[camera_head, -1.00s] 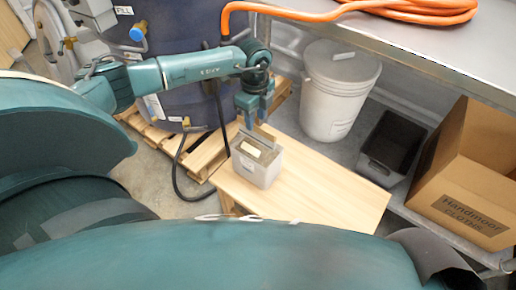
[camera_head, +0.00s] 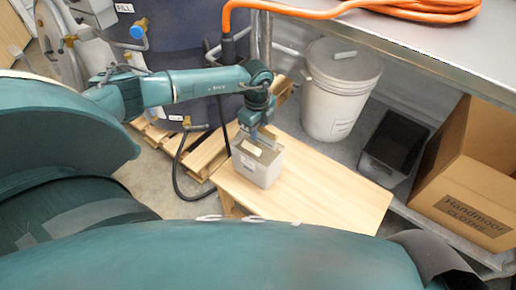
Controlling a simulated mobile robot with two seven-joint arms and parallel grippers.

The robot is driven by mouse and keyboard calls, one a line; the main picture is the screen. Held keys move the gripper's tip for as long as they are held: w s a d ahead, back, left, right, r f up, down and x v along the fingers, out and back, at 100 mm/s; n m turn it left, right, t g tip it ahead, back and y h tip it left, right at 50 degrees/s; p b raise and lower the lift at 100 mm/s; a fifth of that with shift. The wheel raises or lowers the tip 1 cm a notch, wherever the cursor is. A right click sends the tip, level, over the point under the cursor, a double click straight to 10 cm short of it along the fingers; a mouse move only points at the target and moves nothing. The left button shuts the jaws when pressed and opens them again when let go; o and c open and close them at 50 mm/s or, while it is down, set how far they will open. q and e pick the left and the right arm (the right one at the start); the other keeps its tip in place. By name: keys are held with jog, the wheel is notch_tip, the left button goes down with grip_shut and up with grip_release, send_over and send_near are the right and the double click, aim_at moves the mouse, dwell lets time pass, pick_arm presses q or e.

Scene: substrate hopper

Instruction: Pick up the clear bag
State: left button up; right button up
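A small light-grey, open-topped box (camera_head: 260,172) stands on the left part of the wooden board. Something brownish with a pale label (camera_head: 251,150) shows in its top; I cannot tell whether this is the clear bag. No other clear bag can be made out. My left gripper (camera_head: 264,142) points down at the far side of the box top, with its fingertips at or just inside the rim. The fingers are small and overlap the box, so their opening and any contact cannot be told. My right gripper is not in view.
The wooden board (camera_head: 335,205) is bare right of the box. Behind it are a white lidded bucket (camera_head: 335,105), a black bin (camera_head: 393,148) and an open cardboard box (camera_head: 470,185). A metal table (camera_head: 440,38) with an orange hose (camera_head: 360,10) overhangs them. A pallet (camera_head: 205,152) lies left.

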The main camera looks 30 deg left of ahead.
pick_arm(q)
grip_shut()
jog(key=shift+w+r, duration=0.1)
jog(key=shift+r, duration=0.05)
jog(key=shift+r, duration=0.1)
